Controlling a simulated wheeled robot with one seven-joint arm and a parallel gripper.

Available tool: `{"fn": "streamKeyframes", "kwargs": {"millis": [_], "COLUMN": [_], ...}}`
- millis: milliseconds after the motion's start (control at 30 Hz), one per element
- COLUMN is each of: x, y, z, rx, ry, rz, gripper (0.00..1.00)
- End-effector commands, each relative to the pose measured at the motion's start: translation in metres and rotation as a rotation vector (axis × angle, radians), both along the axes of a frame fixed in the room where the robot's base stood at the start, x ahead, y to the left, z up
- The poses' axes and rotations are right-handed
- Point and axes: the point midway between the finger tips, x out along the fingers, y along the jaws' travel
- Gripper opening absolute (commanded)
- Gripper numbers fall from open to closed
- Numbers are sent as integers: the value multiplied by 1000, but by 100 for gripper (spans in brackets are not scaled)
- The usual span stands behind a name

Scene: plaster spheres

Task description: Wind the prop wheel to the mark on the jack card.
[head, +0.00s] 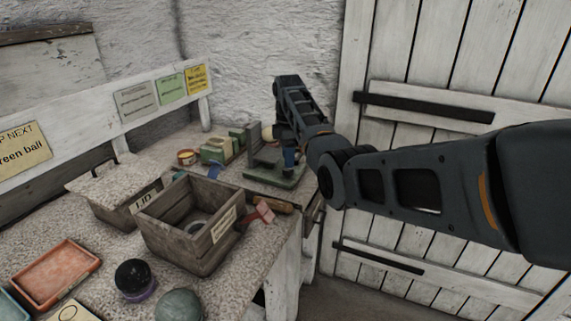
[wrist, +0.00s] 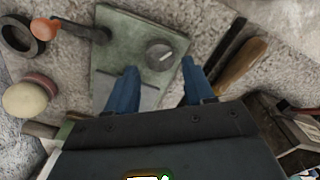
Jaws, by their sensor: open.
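A grey round knob (wrist: 160,55) with a pale pointer line sits on a green plate (wrist: 118,35), probably the prop wheel. In the head view the green plate (head: 262,176) lies at the bench's far right end, beside a grey upright block. My gripper (wrist: 158,64) is open and empty, its blue fingers pointing down either side of the knob, apart from it. It also shows in the head view (head: 289,158), low over the plate. Grey (head: 137,101), green (head: 172,88) and yellow (head: 196,78) cards hang on the back rail; their writing is too small to read, so I cannot tell which is the jack card.
A dark arm with an orange knob (wrist: 45,29) reaches off the plate's left side. A wooden-handled tool (wrist: 240,68) lies close right.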

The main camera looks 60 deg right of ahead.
Motion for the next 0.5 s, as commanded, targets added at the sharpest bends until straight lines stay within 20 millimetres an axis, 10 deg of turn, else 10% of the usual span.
{"fn": "streamKeyframes", "kwargs": {"millis": [500], "x": [0], "y": [0], "z": [-40], "rx": [-2], "ry": [-1], "rz": [0], "gripper": [53]}}
